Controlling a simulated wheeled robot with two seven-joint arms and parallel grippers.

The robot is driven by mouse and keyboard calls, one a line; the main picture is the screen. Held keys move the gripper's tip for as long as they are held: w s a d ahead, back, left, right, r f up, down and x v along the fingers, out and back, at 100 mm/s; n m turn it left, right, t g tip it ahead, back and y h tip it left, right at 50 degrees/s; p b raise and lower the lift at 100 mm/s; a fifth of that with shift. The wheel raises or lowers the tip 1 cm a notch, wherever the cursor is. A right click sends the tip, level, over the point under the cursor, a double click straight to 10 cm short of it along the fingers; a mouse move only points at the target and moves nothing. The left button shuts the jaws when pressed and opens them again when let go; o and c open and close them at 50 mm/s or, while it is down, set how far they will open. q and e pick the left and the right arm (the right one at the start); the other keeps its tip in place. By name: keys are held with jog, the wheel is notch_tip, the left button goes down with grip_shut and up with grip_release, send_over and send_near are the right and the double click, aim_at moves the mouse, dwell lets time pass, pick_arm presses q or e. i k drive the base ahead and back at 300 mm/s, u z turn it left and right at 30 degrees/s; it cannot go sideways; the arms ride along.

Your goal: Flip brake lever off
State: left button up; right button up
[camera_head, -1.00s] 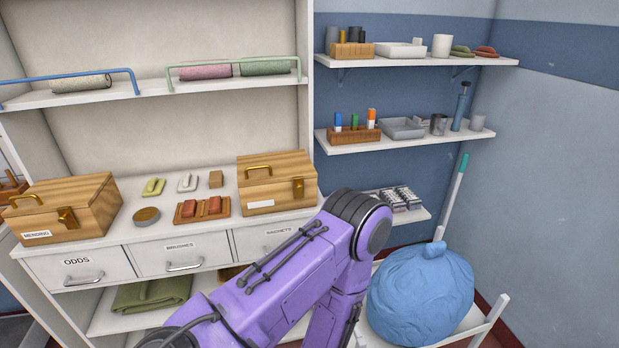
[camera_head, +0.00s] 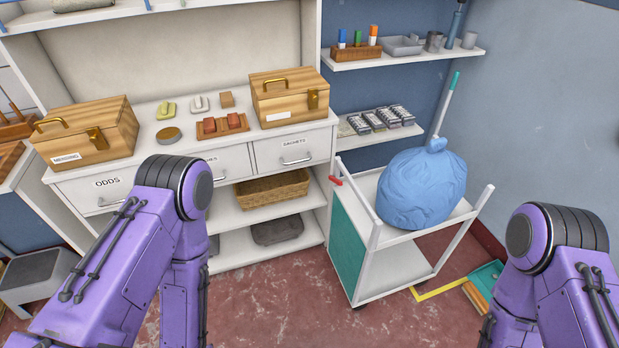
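A small red lever (camera_head: 336,181) sticks out at the upper left corner of a white cart (camera_head: 398,268) with a teal end panel. It is the only lever-like part I see, and its exact position is too small to tell. The cart stands on the floor right of the cabinet and carries a tied blue bag (camera_head: 424,188). My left arm crosses the left foreground and my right arm is at the lower right. Both arms are apart from the cart, and neither gripper shows in the picture.
A white cabinet (camera_head: 226,181) with labelled drawers and wooden boxes stands behind, left of the cart. A grey step stool (camera_head: 38,278) is at the far left. A teal dustpan (camera_head: 486,277) lies right of the cart, near yellow floor tape. The red floor in front is clear.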

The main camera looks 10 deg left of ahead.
aim_at(335, 181)
jog(key=u, duration=0.35)
jog(key=i, duration=1.3)
jog(key=z, duration=0.35)
